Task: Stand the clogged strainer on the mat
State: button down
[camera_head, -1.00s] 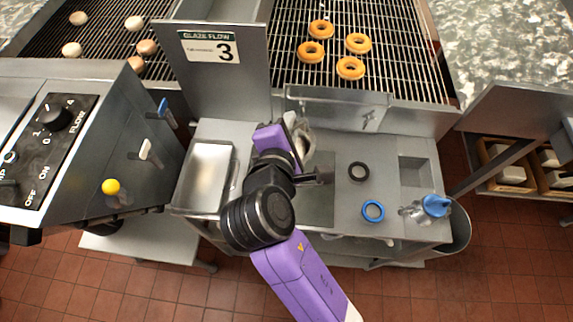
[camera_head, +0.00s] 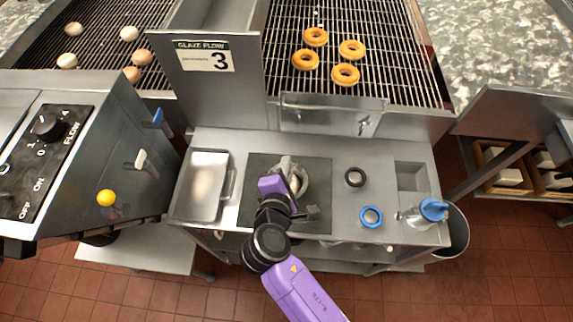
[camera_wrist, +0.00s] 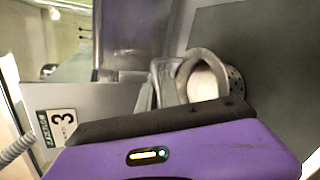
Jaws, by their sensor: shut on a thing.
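My gripper (camera_head: 284,184) is shut on the strainer (camera_head: 299,178), a grey metal piece with a rounded rim. In the wrist view the strainer (camera_wrist: 199,76) shows a pale fill inside its ring and a perforated side. The dark square mat (camera_head: 318,195) lies on the steel counter, and the strainer is over its middle in the head view. The mat also shows in the wrist view (camera_wrist: 275,40). I cannot tell whether the strainer touches the mat. My gripper hides part of the strainer and of the mat.
A steel pan (camera_head: 207,184) stands left of the mat. A black ring (camera_head: 355,177), a blue ring (camera_head: 371,216) and a blue-topped metal valve piece (camera_head: 430,211) are to the right. The GLAZE FLOW 3 panel (camera_head: 205,56) and a steel trough (camera_head: 330,113) rise behind.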

jog(key=c, duration=1.5)
grip_release()
jog(key=shift+f, duration=0.1)
jog(key=shift+c, duration=0.2)
jog(key=b+v, duration=0.1)
jog(key=v, duration=1.1)
jog(key=shift+r, duration=0.25)
